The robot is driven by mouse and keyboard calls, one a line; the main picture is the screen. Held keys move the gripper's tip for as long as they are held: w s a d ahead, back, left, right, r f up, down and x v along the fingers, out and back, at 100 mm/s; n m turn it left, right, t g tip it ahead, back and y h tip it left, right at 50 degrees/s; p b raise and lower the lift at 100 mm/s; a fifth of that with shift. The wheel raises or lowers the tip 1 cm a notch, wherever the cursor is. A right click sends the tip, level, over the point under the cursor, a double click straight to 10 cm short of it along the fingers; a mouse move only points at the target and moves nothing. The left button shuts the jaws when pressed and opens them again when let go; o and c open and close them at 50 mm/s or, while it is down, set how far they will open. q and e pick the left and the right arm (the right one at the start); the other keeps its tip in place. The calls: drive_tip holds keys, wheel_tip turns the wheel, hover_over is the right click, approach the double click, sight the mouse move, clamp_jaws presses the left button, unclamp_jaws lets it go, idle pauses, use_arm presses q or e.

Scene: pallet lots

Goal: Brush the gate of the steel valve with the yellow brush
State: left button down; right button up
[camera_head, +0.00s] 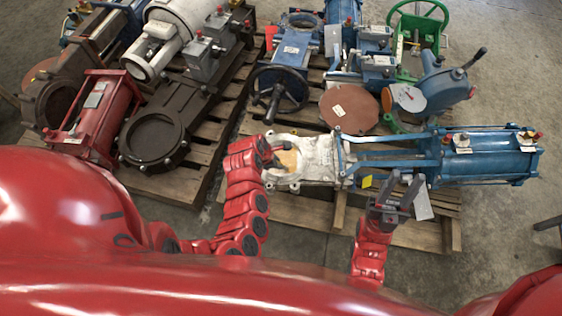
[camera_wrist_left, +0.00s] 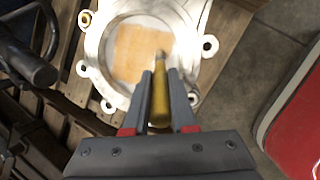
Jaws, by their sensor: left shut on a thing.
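The steel valve has a pale silver body with a round gate ring (camera_head: 284,160) at its left end and a blue cylinder (camera_head: 490,157) at its right. In the left wrist view the ring (camera_wrist_left: 196,14) encloses a white and orange-tan area (camera_wrist_left: 140,50). My left gripper (camera_head: 274,156) is over the ring. In the wrist view, my left gripper (camera_wrist_left: 162,100) is shut on the yellow brush (camera_wrist_left: 159,98), whose tip points into the ring; I cannot tell whether it touches. My right gripper (camera_head: 397,187) is open and empty, in front of the blue section.
The valve lies on a wooden pallet (camera_head: 312,212). Behind it are a blue handwheel valve (camera_head: 280,90), a brown disc (camera_head: 348,110) and a green handwheel (camera_head: 418,18). A dark valve (camera_head: 153,137) lies on the left pallet. Bare concrete floor (camera_head: 515,225) is at the right.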

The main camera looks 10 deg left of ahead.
use_arm(q)
drive_tip(key=shift+s+a+f, duration=0.15)
drive_tip(key=shift+s+a, duration=0.1)
drive_tip(key=shift+a, duration=0.4)
drive_tip(key=shift+s+a+f, duration=0.1)
drive_tip(key=shift+s+a, duration=0.1)
drive_tip(key=shift+a, duration=0.4)
drive_tip(key=shift+w+d+r, duration=0.15)
drive_tip(key=shift+d+r, duration=0.1)
drive_tip(key=shift+d, duration=0.3)
drive_tip(key=shift+w+d+p, duration=0.15)
drive_tip(key=shift+d+p, duration=0.2)
drive_tip(key=shift+d, duration=0.25)
drive_tip(key=shift+a+f, duration=0.1)
drive_tip(key=shift+a, duration=0.55)
drive_tip(key=shift+s+a+b, duration=0.25)
drive_tip(key=shift+a+b, duration=0.05)
drive_tip(key=shift+a, duration=0.15)
drive_tip(key=shift+w+d+p, duration=0.15)
drive_tip(key=shift+d+p, duration=0.15)
drive_tip(key=shift+d, duration=0.2)
drive_tip(key=shift+w+d, duration=0.1)
drive_tip(key=shift+d, duration=0.55)
drive_tip(key=shift+r, duration=0.2)
